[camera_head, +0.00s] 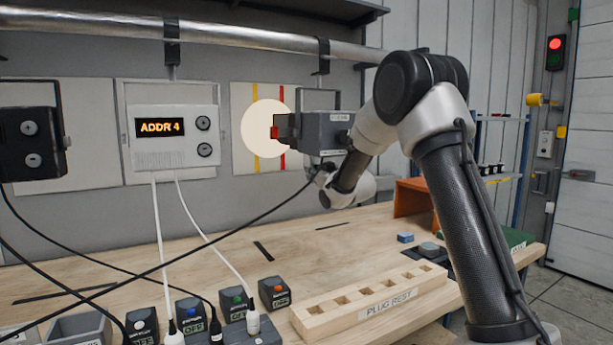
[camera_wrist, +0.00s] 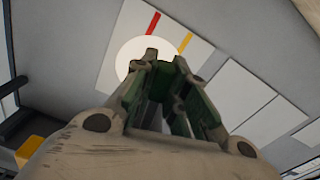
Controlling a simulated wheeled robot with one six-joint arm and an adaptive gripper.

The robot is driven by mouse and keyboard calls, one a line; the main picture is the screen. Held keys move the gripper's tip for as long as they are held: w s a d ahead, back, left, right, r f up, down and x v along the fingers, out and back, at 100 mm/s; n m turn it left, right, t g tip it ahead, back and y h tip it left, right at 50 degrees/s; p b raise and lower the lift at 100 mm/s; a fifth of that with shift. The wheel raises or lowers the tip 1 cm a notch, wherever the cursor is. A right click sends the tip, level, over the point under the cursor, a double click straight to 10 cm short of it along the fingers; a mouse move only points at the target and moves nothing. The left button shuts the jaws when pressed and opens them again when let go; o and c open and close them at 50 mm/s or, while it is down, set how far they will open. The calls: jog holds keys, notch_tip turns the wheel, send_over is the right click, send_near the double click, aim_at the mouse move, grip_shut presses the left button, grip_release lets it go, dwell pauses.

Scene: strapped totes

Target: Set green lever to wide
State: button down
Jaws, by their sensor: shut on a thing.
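A round pale light spot (camera_head: 262,128) falls on the wall panel, reaching the yellow and red stripes. It also shows in the wrist view (camera_wrist: 130,52). My gripper (camera_wrist: 166,62) points up at that panel. Its fingers are nearly together, with green surfaces between them. The green lever cannot be clearly told apart from the fingers there. In the head view, the lamp box and my wrist hide the fingertips and the lever.
A wooden plug rest (camera_head: 370,300) lies on the bench (camera_head: 200,262), among several switch boxes with cables. A black cable crosses below the lamp. A box reading ADDR 4 (camera_head: 172,138) is on the wall, and a dark box (camera_head: 30,145) is at left.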

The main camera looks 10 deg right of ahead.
jog(key=shift+w+d+r+n, duration=0.2)
jog(key=shift+d+n, duration=0.3)
jog(key=shift+d, duration=0.1)
jog(key=shift+w+d+r+n, duration=0.15)
jog(key=shift+d+r+n, duration=0.05)
jog(key=shift+d+n, duration=0.35)
jog(key=c, duration=1.4)
grip_release()
jog(key=shift+d, duration=0.1)
jog(key=v, duration=1.2)
